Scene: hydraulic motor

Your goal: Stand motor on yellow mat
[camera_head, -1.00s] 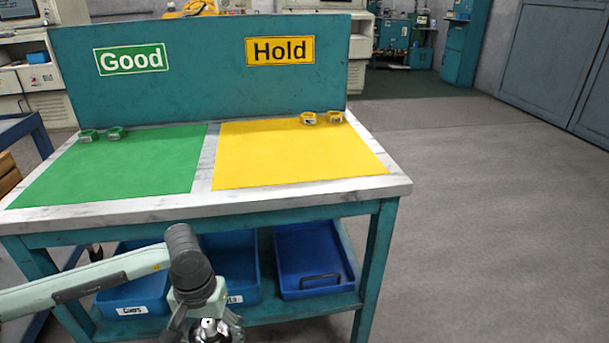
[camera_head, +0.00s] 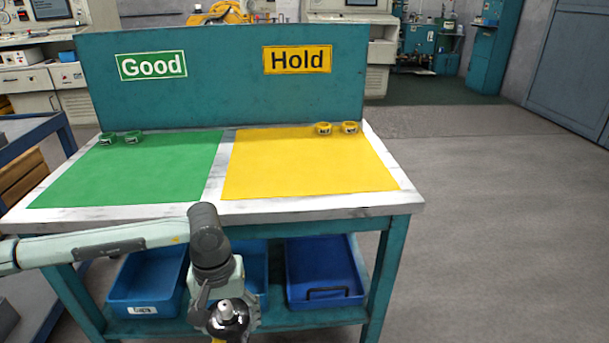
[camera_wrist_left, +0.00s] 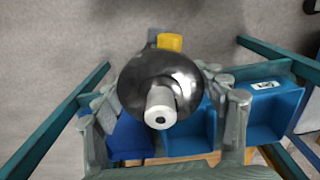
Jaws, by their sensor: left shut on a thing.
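The motor (camera_head: 229,317) has a dark, shiny rounded body with a pale shaft end and a yellow part. My left gripper (camera_head: 226,322) is shut on it, in front of the table and below the tabletop's front edge. In the left wrist view the motor (camera_wrist_left: 160,85) sits between the fingers, its shaft end facing the camera. The yellow mat (camera_head: 305,165) lies on the right half of the tabletop, below the Hold sign (camera_head: 297,59). My right gripper is not in view.
A green mat (camera_head: 135,172) covers the left half of the table (camera_head: 330,206). Two yellow rings (camera_head: 337,128) lie at the yellow mat's back edge and two green rings (camera_head: 121,138) at the green mat's. Blue bins (camera_head: 148,283) stand on the lower shelf. Most of the yellow mat is bare.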

